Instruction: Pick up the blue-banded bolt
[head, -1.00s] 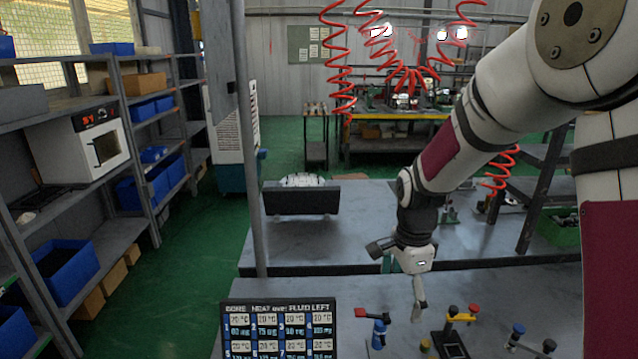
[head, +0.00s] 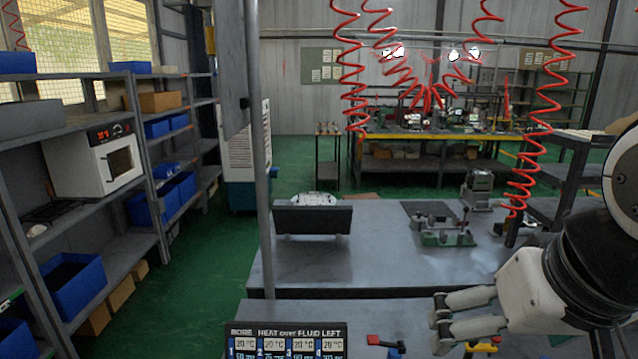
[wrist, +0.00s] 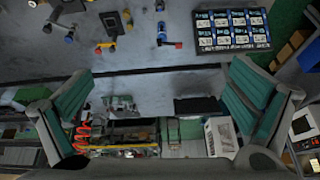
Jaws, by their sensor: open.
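I cannot make out the blue-banded bolt for certain in either view. My gripper (head: 440,322) is open and empty at the lower right of the head view, its fingers pointing left above the near bench. In the wrist view my gripper (wrist: 164,82) has its two green-padded fingers wide apart with nothing between them. A blue valve with a red handle (wrist: 164,36) stands on the bench at the top of the wrist view. Its red handle (head: 380,342) shows at the bottom of the head view. A small dark part with a blue band (wrist: 69,37) is at the wrist view's upper left, too small to identify.
A black block with several handles (wrist: 112,24) stands beside the blue valve. A display panel (head: 286,338) stands at the near bench's left. A dark plate on a stand (head: 312,219) and a green-based fixture (head: 444,232) are on the far bench. A grey post (head: 259,150) rises at left.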

